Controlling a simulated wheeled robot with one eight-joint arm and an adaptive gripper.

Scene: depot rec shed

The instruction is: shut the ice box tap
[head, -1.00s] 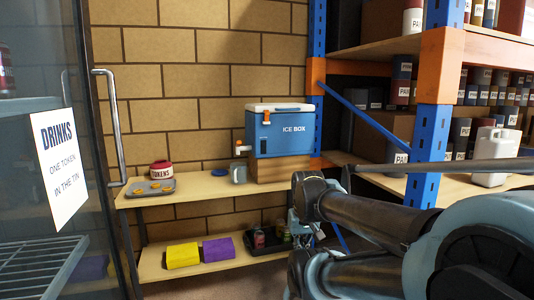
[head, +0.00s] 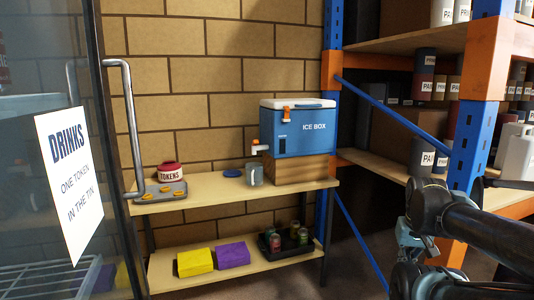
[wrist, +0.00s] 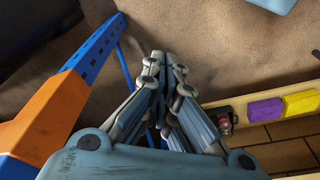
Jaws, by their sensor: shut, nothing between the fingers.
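The blue ice box (head: 303,132) with a white lid sits on a wooden block at the right end of the upper shelf. Its tap (head: 260,147) is on the left side near the bottom, a white spout with an orange part on top. I cannot tell the lever's exact angle. A grey mug (head: 255,174) stands on the shelf below the tap. My gripper (wrist: 163,56) shows in the wrist view with its fingertips together and nothing between them, well away from the tap. In the head view my arm is at the right, apart from the ice box.
The upper shelf (head: 225,194) also holds a tokens tin (head: 170,172), a tray (head: 160,192) and a blue lid (head: 232,173). Yellow (head: 195,262) and purple (head: 232,255) blocks lie below. A blue rack post (head: 470,145) stands right; a glass door (head: 60,150) stands left.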

